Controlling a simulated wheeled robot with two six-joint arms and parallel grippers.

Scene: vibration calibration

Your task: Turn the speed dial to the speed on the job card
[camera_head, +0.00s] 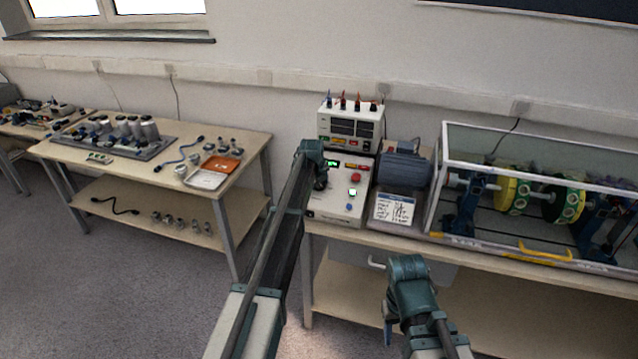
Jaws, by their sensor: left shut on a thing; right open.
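My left gripper (320,184) reaches over the left part of this front and is shut on a dark knob there, which looks like the speed dial. The gripper hides most of the dial, so its pointer and marks cannot be read. The job card (394,208) leans right of the box; its writing is too small to read. My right gripper (388,330) is open and empty before the bench.
A white instrument with plugs (350,126) stands behind the control box. A grey motor (404,170) and a clear guarded rig with a yellow handle (545,252) stand to the right. The left bench (125,170) holds sensors, cables and trays. Floor between the benches is clear.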

